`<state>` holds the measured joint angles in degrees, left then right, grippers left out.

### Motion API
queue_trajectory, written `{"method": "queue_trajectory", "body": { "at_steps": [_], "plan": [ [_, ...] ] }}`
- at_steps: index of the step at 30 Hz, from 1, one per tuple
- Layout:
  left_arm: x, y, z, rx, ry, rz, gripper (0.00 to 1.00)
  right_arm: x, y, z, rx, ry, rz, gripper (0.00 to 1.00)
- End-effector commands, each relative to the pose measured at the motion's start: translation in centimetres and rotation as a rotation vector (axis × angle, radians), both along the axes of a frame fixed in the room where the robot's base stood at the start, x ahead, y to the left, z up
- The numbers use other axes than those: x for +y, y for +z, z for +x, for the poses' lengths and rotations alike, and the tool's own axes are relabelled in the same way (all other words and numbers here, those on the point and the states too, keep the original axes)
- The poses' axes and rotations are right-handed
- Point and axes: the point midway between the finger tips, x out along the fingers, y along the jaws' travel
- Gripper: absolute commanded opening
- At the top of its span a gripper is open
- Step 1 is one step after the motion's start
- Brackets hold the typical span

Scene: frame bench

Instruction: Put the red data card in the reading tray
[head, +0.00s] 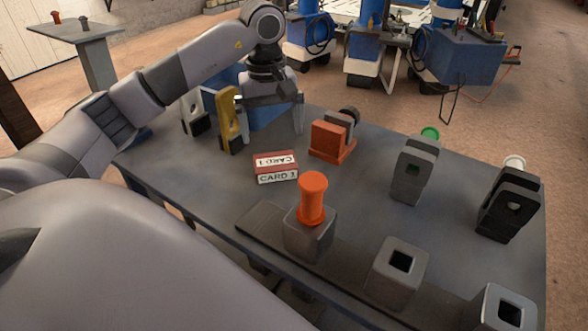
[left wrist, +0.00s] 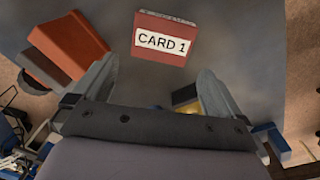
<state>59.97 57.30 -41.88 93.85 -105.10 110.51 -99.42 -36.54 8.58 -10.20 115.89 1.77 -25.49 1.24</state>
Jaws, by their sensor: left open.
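The red data card (head: 275,167) is a small red block with white "CARD 1" labels, lying on the grey bench near its middle. It also shows at the top of the left wrist view (left wrist: 163,38). My left gripper (head: 272,125) is open and empty, pointing down above the bench just behind the card. In the left wrist view its fingers (left wrist: 158,75) are apart, with the card beyond them and not between them. I cannot tell which thing is the reading tray; a blue object (head: 265,114) is partly hidden behind the gripper. My right gripper is not in view.
A yellow slotted block (head: 229,118) stands close left of the gripper, and an orange-red holder (head: 328,142) stands to its right. An orange spool (head: 312,198) sits on a grey socket in front. Dark clamps (head: 411,170) stand at the right. Bench around the card is clear.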

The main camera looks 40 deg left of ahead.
Motion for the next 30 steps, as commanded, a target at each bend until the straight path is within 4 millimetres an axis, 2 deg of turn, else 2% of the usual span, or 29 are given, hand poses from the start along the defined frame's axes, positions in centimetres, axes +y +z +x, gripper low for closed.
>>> {"method": "queue_trajectory", "body": {
  "at_steps": [5, 13, 21, 30],
  "plan": [
    [0.5, -0.2, -0.2, 0.030, -0.041, 0.020, 1.00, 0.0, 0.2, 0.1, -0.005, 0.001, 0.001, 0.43],
    [0.2, -2.9, -0.4, 0.031, -0.043, 0.020, 1.00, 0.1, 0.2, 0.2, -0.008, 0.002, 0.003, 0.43],
    [-0.2, -6.4, -0.5, 0.030, -0.041, 0.019, 1.00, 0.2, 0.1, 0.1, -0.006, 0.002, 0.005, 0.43],
    [-0.2, -6.9, -0.5, 0.026, -0.042, 0.018, 1.00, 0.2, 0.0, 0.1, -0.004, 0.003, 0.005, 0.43]
  ]
}}
